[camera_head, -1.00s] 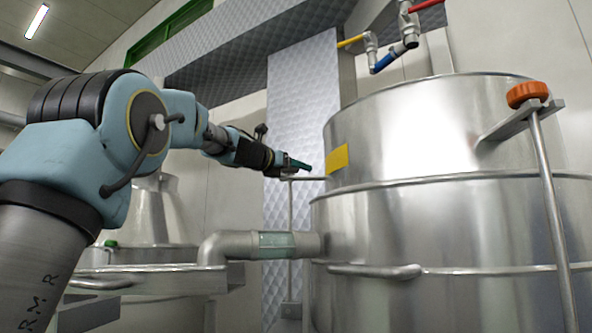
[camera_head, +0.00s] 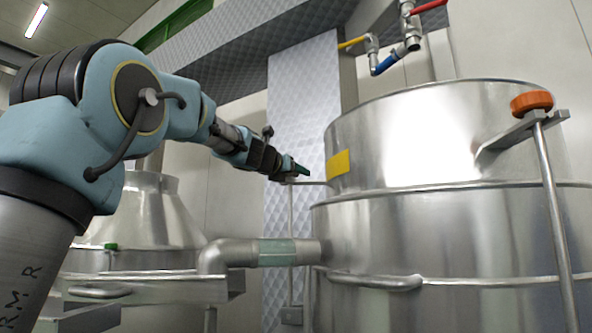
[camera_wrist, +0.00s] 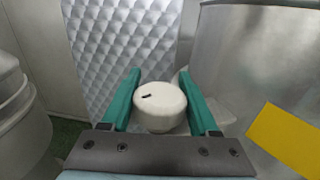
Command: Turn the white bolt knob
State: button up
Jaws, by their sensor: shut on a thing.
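The white bolt knob (camera_wrist: 160,106) is a round, pale knob with a small dark slot mark on its top, in the middle of the wrist view. My gripper (camera_wrist: 163,100) has its two green fingers on either side of the knob, shut on it. In the head view my gripper (camera_head: 300,172) is at the top of a thin upright rod (camera_head: 290,235), by the left side of the large steel tank (camera_head: 440,140). The knob itself is hidden behind the fingers there.
A yellow plate (camera_head: 339,164) on the tank wall is close to the right of my gripper. An orange knob (camera_head: 532,101) sits on a bracket at the right of the tank. A horizontal pipe with a glass section (camera_head: 276,252) runs below my gripper. A dimpled metal panel (camera_wrist: 125,55) stands behind.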

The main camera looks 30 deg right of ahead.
jog(key=shift+w+a+f+n+t+y+p, duration=0.1)
jog(key=shift+w+a+n+t+y+p, duration=0.15)
jog(key=shift+n+t+y+p, duration=1.05)
jog(key=shift+w+a+f+n+t+y+p, duration=0.1)
jog(key=shift+a+n+t+y+p, duration=0.2)
jog(key=shift+n+t+y, duration=1.5)
jog(key=shift+w+a+f+n+t+y+p, duration=0.2)
jog(key=shift+n+t+y+p, duration=0.45)
jog(key=shift+n+y, duration=1.8)
jog(key=shift+a+m+y, duration=0.15)
jog(key=shift+m+y, duration=0.5)
jog(key=shift+y, duration=0.3)
jog(key=o, duration=1.2)
jog(key=shift+c, duration=0.2)
jog(key=shift+o, duration=1.1)
jog(key=shift+r, duration=0.25)
jog(key=shift+s, duration=0.1)
jog(key=s+b, duration=0.3)
jog(key=s, duration=0.4)
jog(key=shift+s+a+b, duration=0.15)
jog(key=shift+a+b, duration=0.25)
